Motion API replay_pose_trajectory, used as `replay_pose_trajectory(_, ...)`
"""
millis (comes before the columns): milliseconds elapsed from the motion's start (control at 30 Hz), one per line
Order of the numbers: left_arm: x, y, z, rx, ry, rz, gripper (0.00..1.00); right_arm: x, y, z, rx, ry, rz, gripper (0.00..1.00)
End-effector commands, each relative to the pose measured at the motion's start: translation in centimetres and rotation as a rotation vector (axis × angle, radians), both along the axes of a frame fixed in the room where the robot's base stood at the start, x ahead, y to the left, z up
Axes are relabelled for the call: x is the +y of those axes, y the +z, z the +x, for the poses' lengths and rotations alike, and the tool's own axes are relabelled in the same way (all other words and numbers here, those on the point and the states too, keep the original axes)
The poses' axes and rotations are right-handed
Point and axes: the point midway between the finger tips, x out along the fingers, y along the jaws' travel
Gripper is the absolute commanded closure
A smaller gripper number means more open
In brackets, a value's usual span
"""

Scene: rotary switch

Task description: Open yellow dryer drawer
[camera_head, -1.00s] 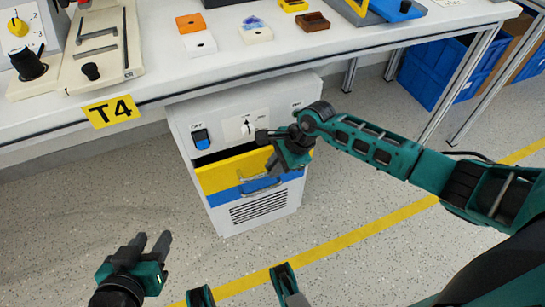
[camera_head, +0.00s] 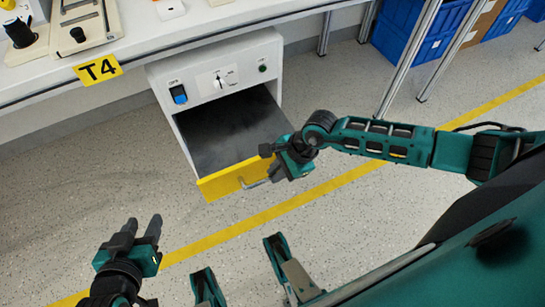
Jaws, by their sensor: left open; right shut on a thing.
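The yellow drawer (camera_head: 222,181) of the white dryer cabinet (camera_head: 160,85) is pulled well out, and its dark, empty-looking inside shows. My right gripper (camera_head: 268,168) is at the right part of the yellow front, shut on the grey drawer handle (camera_head: 256,183); the wrist partly hides the handle. My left gripper (camera_head: 142,228) is open and empty, low at the left, above the floor and apart from the drawer. The blue drawer below is hidden by the yellow one.
The cabinet stands under a white table (camera_head: 140,52) with a T4 label (camera_head: 97,69). The cabinet face has a blue switch (camera_head: 179,95), a dial (camera_head: 219,81) and a green button (camera_head: 263,68). Blue crates (camera_head: 408,35) stand at the back right. The floor in front is clear.

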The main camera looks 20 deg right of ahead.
Motion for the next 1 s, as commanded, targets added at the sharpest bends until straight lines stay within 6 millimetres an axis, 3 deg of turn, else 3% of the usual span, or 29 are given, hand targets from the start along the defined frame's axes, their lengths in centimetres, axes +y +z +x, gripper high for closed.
replay_pose_trajectory(200, 0.4, 0.2, -0.2, 0.005, 0.004, 0.009, 0.57, 0.0, 0.1, -1.6, 0.001, 0.001, 0.001, 1.00)
replay_pose_trajectory(600, 0.6, 0.0, -0.5, 0.009, 0.004, 0.011, 0.57, 0.0, 0.0, -1.8, -0.001, 0.001, 0.001, 1.00)
replay_pose_trajectory(633, 0.6, 0.0, -0.5, 0.009, 0.004, 0.011, 0.57, 0.0, 0.0, -1.8, -0.001, 0.001, 0.001, 0.83)
replay_pose_trajectory(700, 0.6, 0.0, -0.5, 0.010, 0.004, 0.012, 0.57, 0.0, 0.0, -1.7, -0.001, 0.001, 0.001, 0.76)
replay_pose_trajectory(867, 0.5, 0.0, -0.5, 0.010, 0.004, 0.012, 0.57, 0.0, 0.0, -1.7, -0.001, 0.001, 0.001, 0.61)
replay_pose_trajectory(1000, 0.5, 0.0, -0.5, 0.011, 0.005, 0.010, 0.57, 0.0, 0.0, -1.7, -0.001, 0.000, 0.001, 0.60)
